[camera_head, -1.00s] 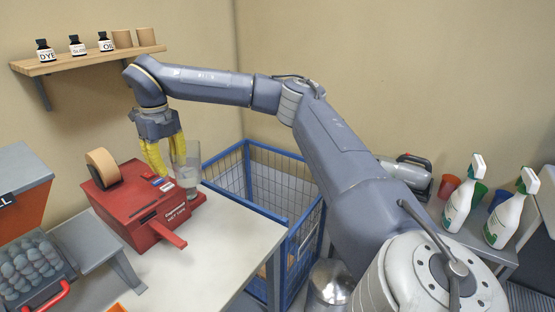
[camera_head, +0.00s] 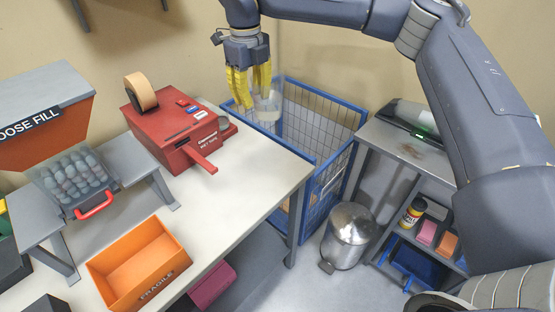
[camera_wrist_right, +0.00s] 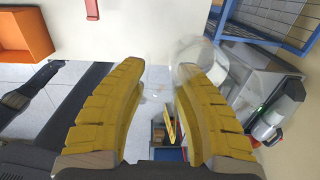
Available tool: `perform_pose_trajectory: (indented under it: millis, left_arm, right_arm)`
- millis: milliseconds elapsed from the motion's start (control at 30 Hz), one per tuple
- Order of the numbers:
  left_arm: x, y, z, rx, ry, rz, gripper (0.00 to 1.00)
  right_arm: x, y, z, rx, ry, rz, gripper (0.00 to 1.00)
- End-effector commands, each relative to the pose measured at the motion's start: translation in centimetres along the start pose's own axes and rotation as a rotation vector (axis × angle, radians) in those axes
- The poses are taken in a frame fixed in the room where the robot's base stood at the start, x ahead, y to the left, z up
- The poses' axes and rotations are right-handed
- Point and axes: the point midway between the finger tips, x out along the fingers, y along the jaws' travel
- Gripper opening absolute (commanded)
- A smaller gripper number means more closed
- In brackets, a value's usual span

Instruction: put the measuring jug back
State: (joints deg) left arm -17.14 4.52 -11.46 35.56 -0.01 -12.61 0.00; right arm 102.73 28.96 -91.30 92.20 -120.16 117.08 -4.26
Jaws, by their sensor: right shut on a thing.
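The measuring jug (camera_head: 268,106) is clear, looks upright, and has pale liquid low inside. My right gripper (camera_head: 252,92), with yellow ribbed fingers, is shut on it and holds it up in front of the blue wire cage. In the right wrist view the jug (camera_wrist_right: 205,62) shows as a faint see-through shape by the tip of the right-hand finger. The fingers partly hide it in the head view. My left gripper is not in view.
The red tape dispenser (camera_head: 178,126) stands on the white table (camera_head: 225,190), left of the jug. The blue wire cage (camera_head: 318,150) is beyond the table edge. A metal bin (camera_head: 348,232) and a grey shelf unit (camera_head: 400,150) stand right. An orange FRAGILE box (camera_head: 140,262) is nearer.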

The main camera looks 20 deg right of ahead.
Motion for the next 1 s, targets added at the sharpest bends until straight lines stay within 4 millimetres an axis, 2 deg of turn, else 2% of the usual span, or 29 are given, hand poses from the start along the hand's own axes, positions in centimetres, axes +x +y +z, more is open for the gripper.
perform_pose_trajectory:
  millis: [600,800,1000]
  left_arm:
    - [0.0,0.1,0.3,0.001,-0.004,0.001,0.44]
    - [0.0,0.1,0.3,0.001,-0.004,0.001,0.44]
    - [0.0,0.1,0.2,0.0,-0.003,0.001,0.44]
  right_arm:
    - [12.1,0.7,-0.2,-0.002,0.002,0.002,0.0]
    - [14.4,0.7,-0.2,-0.002,0.001,0.001,0.0]
    - [15.2,0.7,-0.1,-0.003,-0.001,0.0,0.0]
